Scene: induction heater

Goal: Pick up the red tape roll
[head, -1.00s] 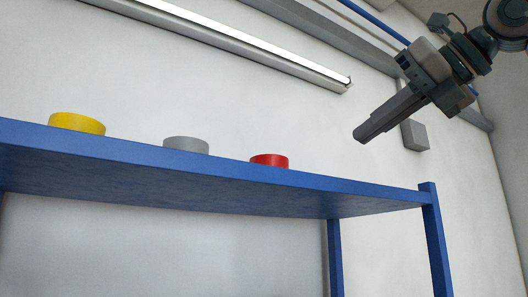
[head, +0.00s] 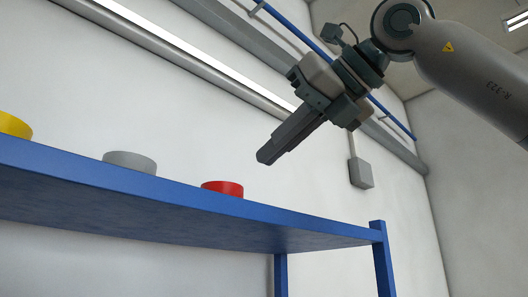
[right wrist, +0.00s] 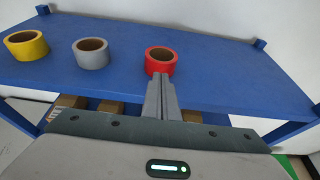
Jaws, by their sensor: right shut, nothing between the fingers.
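The red tape roll (head: 222,189) lies flat on the blue shelf (head: 310,230), near its right part. In the right wrist view the red tape roll (right wrist: 161,61) shows its open centre, just beyond my fingertips. My right gripper (head: 266,157) is shut and empty, above and a little right of the red roll in the head view. It also shows in the right wrist view (right wrist: 161,80), where its fingers overlap the near edge of the roll; I cannot tell whether they touch. My left gripper is not in view.
A grey tape roll (head: 130,162) and a yellow tape roll (head: 14,125) lie left of the red one on the shelf. Shelf posts (head: 382,260) stand at the corners. Brown boxes (right wrist: 70,101) are below the shelf. The shelf right of the red roll is clear.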

